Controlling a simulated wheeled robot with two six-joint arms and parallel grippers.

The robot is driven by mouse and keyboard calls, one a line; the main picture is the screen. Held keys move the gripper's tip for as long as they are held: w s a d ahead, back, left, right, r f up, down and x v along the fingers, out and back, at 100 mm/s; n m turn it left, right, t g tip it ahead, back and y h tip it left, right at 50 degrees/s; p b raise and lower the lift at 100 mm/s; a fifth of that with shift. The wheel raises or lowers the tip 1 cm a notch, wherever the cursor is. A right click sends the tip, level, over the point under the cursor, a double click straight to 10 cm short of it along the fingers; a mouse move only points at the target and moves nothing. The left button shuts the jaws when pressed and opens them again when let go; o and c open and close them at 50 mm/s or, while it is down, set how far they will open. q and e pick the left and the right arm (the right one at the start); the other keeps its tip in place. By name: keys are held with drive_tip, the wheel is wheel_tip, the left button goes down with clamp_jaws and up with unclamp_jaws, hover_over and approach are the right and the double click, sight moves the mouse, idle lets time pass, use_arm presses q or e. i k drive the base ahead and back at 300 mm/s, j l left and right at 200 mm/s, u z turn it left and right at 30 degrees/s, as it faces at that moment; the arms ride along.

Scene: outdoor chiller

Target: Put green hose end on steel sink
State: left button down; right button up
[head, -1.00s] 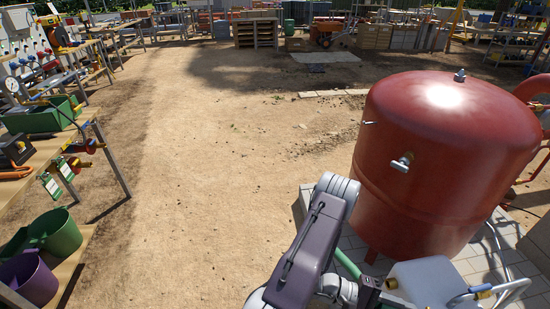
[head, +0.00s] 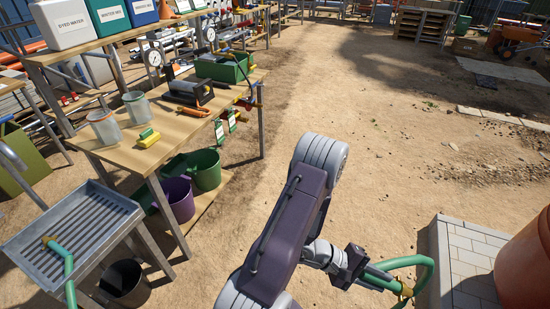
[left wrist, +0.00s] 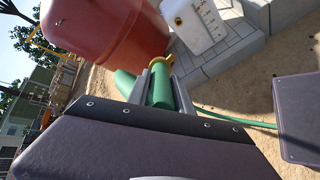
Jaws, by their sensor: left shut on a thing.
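My left gripper (head: 368,274) is shut on a green hose end (head: 380,278) with a yellow collar (head: 405,291), held above the ground at lower right. The left wrist view shows the green hose (left wrist: 161,88) between the two jaws (left wrist: 160,92), with the yellow collar just beyond. The hose loops back beside the gripper. The steel sink (head: 95,213), a ribbed tray on legs, stands at the left, well apart from my gripper. Another green hose piece (head: 67,262) with a yellow end lies over its near side. My right gripper is not in view.
A wooden bench (head: 185,130) with jars, a yellow brush and tools stands behind the sink. A red tank (head: 525,262) stands at right. Bare ground lies between.

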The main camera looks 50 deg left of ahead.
sight(95, 218)
drive_tip(key=j+u, duration=0.45)
drive_tip(key=i+j+u, duration=0.1)
drive_tip(key=j+u, duration=0.35)
drive_tip(key=i+j+u, duration=0.1)
drive_tip(key=j+u, duration=0.25)
drive_tip(key=u, duration=0.15)
drive_tip(key=i+j+u, duration=0.2)
drive_tip(key=u, duration=0.25)
drive_tip(key=j, duration=0.1)
